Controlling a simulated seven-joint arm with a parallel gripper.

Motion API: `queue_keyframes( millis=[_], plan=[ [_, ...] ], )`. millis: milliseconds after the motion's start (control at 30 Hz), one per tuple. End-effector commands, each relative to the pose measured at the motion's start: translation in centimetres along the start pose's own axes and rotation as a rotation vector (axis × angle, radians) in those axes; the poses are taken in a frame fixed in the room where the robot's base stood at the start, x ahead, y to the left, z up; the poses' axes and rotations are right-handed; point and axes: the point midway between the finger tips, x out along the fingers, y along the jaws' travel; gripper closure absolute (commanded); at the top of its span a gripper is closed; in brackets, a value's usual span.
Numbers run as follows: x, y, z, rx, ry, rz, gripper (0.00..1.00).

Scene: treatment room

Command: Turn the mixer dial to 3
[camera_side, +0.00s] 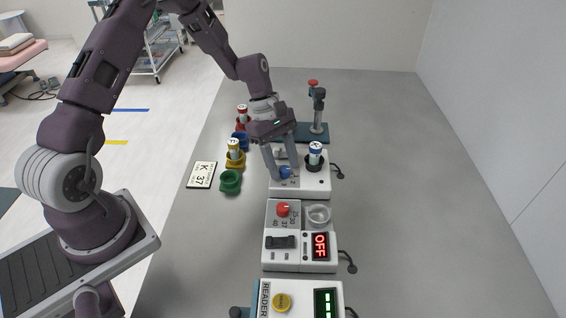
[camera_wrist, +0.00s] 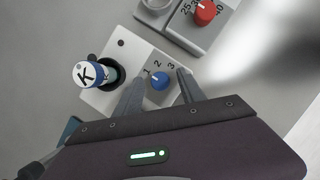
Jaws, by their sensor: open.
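The mixer (camera_side: 313,182) is a white box on the grey table, with a blue dial (camera_side: 285,172) on its left part. In the wrist view the blue dial (camera_wrist: 159,82) has a white pointer mark that appears to point near the 2, among the printed numbers 1, 2 and 3. A vial with a blue cap marked K (camera_wrist: 87,74) stands in the mixer's black holder. My gripper (camera_wrist: 160,88) is open, with one finger on each side of the dial. I cannot tell whether the fingers touch it. In the side view my gripper (camera_side: 283,176) partly hides the dial.
A heater box with a red dial (camera_side: 283,209) and a display reading OFF (camera_side: 320,246) stands nearer the camera. A reader (camera_side: 300,290) is in front of it. Coloured cups, including a green one (camera_side: 230,181), stand left. A press (camera_side: 317,110) stands behind. The table's right is clear.

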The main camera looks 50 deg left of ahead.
Motion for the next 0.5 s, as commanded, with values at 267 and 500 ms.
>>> queue_keyframes(
  millis=[267, 500],
  plan=[
    [-0.03, -0.01, 0.02, 0.001, 0.000, 0.000, 0.77],
    [-0.04, -0.01, 0.02, 0.001, 0.000, 0.000, 1.00]
  ],
)
